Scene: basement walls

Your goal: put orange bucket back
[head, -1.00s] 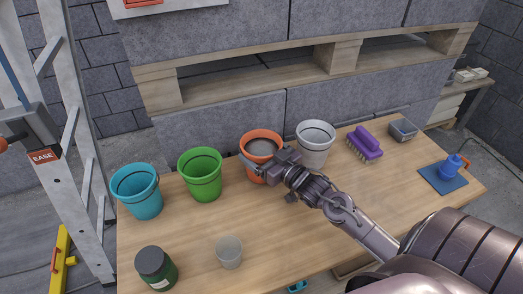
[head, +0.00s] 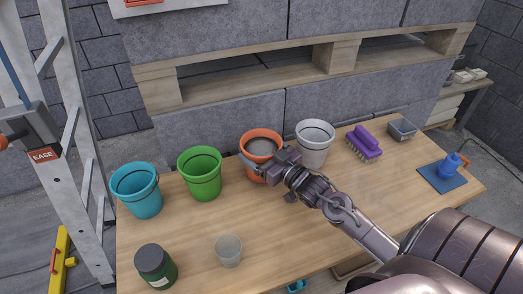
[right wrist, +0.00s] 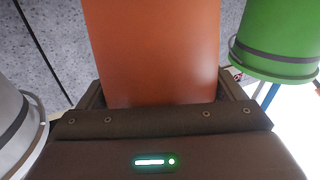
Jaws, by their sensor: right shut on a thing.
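The orange bucket (head: 262,136) is upright at the back of the wooden table (head: 205,220), between the green bucket (head: 200,174) and the white bucket (head: 314,146). My right gripper (head: 262,164) is shut on the orange bucket from the front. In the right wrist view the orange bucket (right wrist: 152,50) fills the space between the fingers; its base and whether it touches the table are hidden. My left gripper is not in view.
A blue bucket (head: 137,192) stands at the left. A dark green jar (head: 156,268) and a clear cup (head: 228,251) stand in front. A purple brush (head: 364,144), a grey tray (head: 402,130) and a blue mat (head: 442,180) are at the right. The front middle is clear.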

